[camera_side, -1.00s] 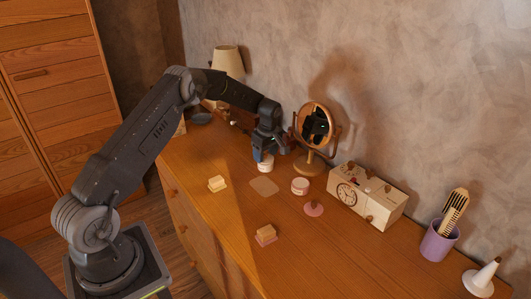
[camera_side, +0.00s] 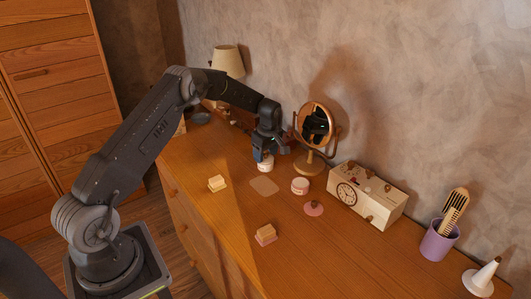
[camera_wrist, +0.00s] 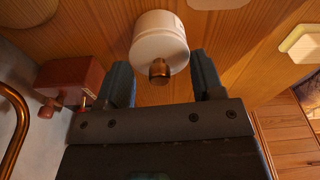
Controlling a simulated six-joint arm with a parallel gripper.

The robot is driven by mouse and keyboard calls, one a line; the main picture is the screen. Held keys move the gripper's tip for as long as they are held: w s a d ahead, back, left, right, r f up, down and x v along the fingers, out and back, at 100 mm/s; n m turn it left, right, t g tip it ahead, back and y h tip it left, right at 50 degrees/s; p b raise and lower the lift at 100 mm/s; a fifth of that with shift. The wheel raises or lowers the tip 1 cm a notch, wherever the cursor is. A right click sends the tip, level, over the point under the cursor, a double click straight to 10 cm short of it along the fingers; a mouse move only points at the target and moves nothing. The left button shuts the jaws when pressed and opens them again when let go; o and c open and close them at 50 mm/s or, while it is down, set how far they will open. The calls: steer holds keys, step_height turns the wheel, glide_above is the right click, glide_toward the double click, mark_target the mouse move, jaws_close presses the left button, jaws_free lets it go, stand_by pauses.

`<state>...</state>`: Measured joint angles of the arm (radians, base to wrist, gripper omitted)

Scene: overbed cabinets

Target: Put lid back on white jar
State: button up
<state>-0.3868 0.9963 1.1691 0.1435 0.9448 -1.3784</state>
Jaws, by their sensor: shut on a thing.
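A white jar (camera_side: 265,165) stands on the wooden dresser top, left of the mirror, directly under my gripper (camera_side: 263,154). In the wrist view a white round body with a copper-coloured knob (camera_wrist: 158,71) lies between my two fingers; I take the knobbed top to be the white lid (camera_wrist: 158,48). My gripper (camera_wrist: 162,75) is shut on the white lid, one finger at each side. The knob points toward the wrist camera. My fingers hide the contact in the side view, so I cannot tell whether the lid is fully seated on the jar.
A round mirror (camera_side: 314,127) stands close right of my gripper. Another small jar (camera_side: 300,186), a pink lid with a knob (camera_side: 314,209), a flat tan square (camera_side: 264,186) and pale blocks (camera_side: 217,183) lie nearby. A clock box (camera_side: 367,195) stands further right. A reddish box (camera_wrist: 70,85) shows in the wrist view.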

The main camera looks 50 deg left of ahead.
steer(key=shift+f, duration=0.1)
stand_by(0.7)
steer(key=o, duration=1)
steer(key=shift+o, duration=0.2)
steer(key=shift+o, duration=0.5)
steer(key=shift+r, duration=3.5)
